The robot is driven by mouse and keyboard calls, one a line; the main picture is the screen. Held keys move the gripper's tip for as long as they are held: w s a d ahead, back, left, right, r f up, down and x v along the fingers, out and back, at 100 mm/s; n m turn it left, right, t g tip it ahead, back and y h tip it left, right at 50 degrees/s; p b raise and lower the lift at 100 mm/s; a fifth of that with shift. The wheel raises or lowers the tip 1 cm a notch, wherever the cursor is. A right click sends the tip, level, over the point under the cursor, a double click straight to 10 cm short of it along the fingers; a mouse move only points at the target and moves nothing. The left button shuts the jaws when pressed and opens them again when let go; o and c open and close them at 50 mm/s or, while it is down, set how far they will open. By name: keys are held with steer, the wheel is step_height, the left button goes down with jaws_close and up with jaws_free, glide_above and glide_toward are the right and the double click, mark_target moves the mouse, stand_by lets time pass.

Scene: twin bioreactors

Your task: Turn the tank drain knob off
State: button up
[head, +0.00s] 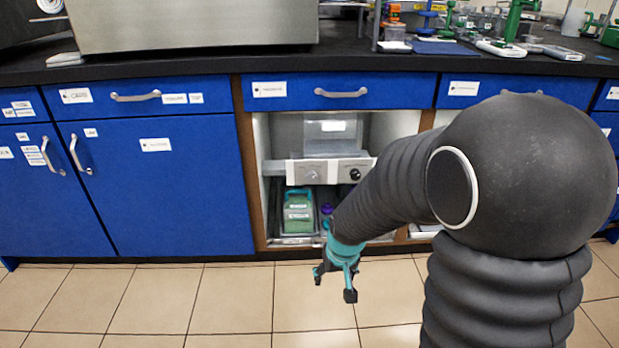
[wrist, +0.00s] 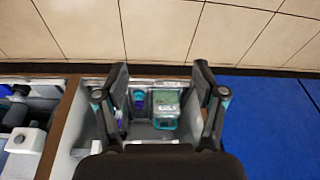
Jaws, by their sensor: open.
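A light grey control panel (head: 285,173) spans the open cabinet bay in the head view. It carries a pale knob (head: 312,175) on the left and a dark knob (head: 354,174) on the right. I cannot tell which one is the drain knob, or its setting. A clear tank (head: 332,130) sits behind and above the panel. My gripper (head: 334,284) is open and empty, low in front of the bay and below the panel, touching nothing. In the wrist view its fingers (wrist: 160,75) are spread, with the bay interior visible between them; no knob is clear there.
A tray below the panel holds a green-lidded box (head: 298,212), also in the wrist view (wrist: 166,104), and a purple-topped item (head: 326,211). Tiled floor (head: 235,300) in front is clear.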

steer(key=w+a+f+t+b, duration=0.1)
steer(key=w+a+f+t, duration=0.2)
steer(key=w+f, duration=0.8)
steer(key=t, duration=1.2)
glide_toward(311, 179)
steer(key=shift+n+h, duration=0.4)
steer(key=w, duration=0.4)
steer(key=w+b, duration=0.1)
steer(key=w, duration=0.4)
steer(key=shift+w+a+f, duration=0.15)
steer(key=shift+w, duration=0.05)
steer(key=c, duration=1.1)
